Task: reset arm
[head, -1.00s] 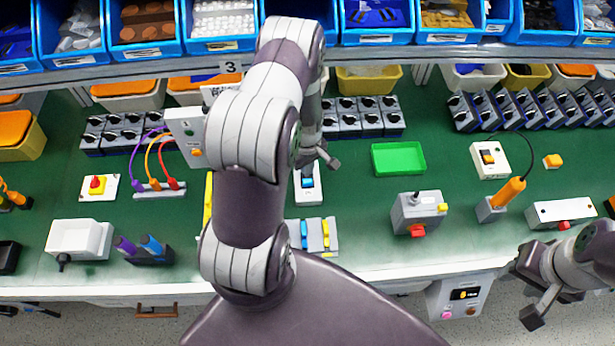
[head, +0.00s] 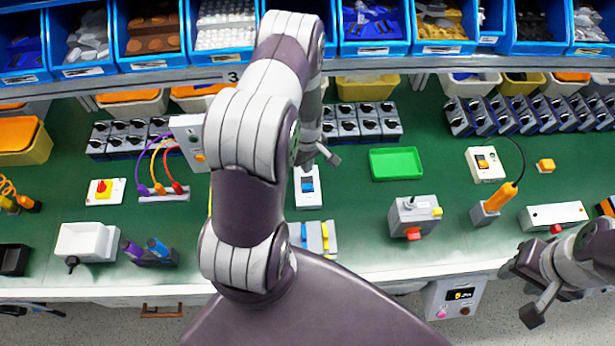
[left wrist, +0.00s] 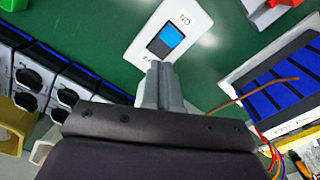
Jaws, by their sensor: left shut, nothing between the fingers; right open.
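My left gripper (head: 330,157) hangs over the middle of the table, just above and right of a white switch plate with a blue rocker (head: 307,187). In the left wrist view its fingers (left wrist: 160,88) are shut with nothing between them, and the tips appear near the lower edge of the blue rocker plate (left wrist: 170,40). I cannot tell if they touch it. My right gripper (head: 521,293) is open and empty at the table's front edge, lower right. Rotary switches with black knobs stand in banks behind the left gripper (head: 360,123) and at the right (head: 530,112). My left arm hides part of the table.
A green tray (head: 396,163) lies right of the left gripper. Blue bins (head: 375,22) line the back shelf. Green tabletop is clear around the tray.

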